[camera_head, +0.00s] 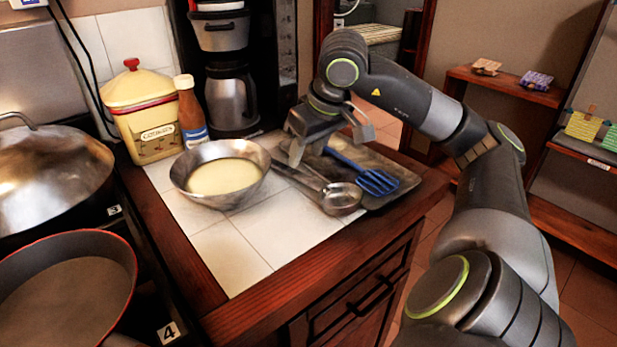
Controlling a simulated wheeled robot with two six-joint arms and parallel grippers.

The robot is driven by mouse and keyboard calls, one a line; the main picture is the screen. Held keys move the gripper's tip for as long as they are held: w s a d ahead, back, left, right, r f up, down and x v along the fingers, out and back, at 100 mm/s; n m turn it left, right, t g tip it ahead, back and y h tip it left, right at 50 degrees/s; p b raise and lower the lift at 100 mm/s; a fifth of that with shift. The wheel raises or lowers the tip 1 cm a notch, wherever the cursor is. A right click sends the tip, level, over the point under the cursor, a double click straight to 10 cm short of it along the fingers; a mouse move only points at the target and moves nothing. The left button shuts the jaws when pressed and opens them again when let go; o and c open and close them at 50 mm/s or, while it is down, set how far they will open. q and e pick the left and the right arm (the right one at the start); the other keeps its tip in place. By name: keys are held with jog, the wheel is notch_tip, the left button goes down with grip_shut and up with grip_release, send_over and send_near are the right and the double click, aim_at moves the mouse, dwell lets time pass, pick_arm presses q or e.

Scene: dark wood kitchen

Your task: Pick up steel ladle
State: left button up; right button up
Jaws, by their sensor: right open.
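The steel ladle (341,198) lies on the counter, its round bowl toward the front and its handle running back and left toward the steel bowl. It lies beside the blue slotted spatula (377,182) at the left edge of a dark tray (408,176). My right gripper (311,152) reaches in from the right and points down over the handle end of the ladle. It is open, and nothing shows clasped in it. Whether its fingertips touch the handle cannot be told. My left gripper is not in view.
A steel bowl (190,203) of pale liquid stands left of the ladle. Behind it are a sauce bottle (190,115), a cookie jar (148,118) and a coffee maker (231,100). A lidded wok (45,178) and a red-rimmed pan (65,290) are at left. The front tiles are clear.

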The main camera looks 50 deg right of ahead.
aim_at(297, 173)
jog(key=shift+a+x, duration=0.15)
jog(key=shift+x, duration=1.35)
jog(key=shift+a+x, duration=0.1)
jog(key=shift+x, duration=1.45)
jog(key=shift+c, duration=1.2)
grip_shut()
